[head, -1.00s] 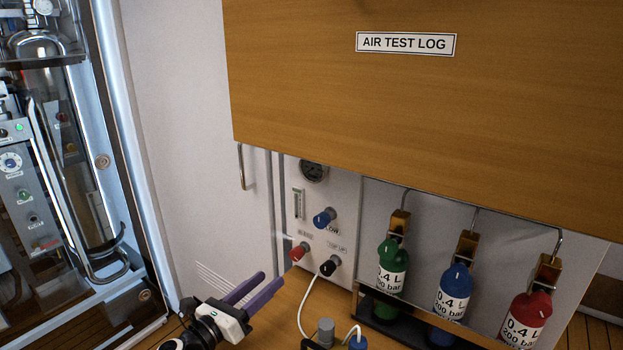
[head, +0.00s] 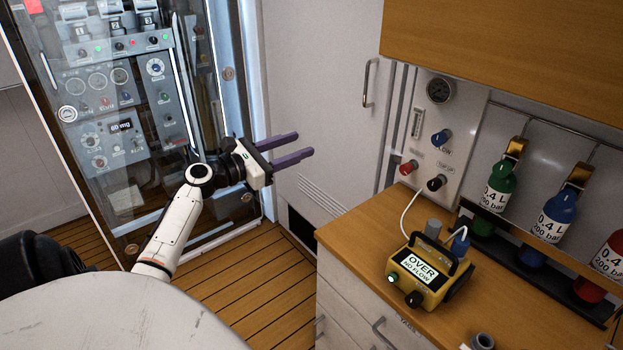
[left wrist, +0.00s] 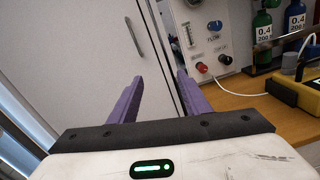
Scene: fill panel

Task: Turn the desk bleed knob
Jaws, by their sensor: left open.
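The red knob (head: 408,167) sits low on the pale desk panel (head: 428,112), beside a small label that seems to read BLEED. It also shows in the left wrist view (left wrist: 201,68), just right of the fingers. My left gripper (head: 305,144) is open and empty, its purple fingers pointing right toward the panel. It is well left of the red knob, in front of the white cabinet door and touching nothing. My right gripper is not in view.
A blue flow knob (head: 440,137) and a black knob (head: 437,183) with a white hose are close to the red one. A yellow device (head: 430,270) reading OVER stands on the wooden desk (head: 352,236). Bottles hang at right; a wooden cupboard (head: 500,40) overhangs.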

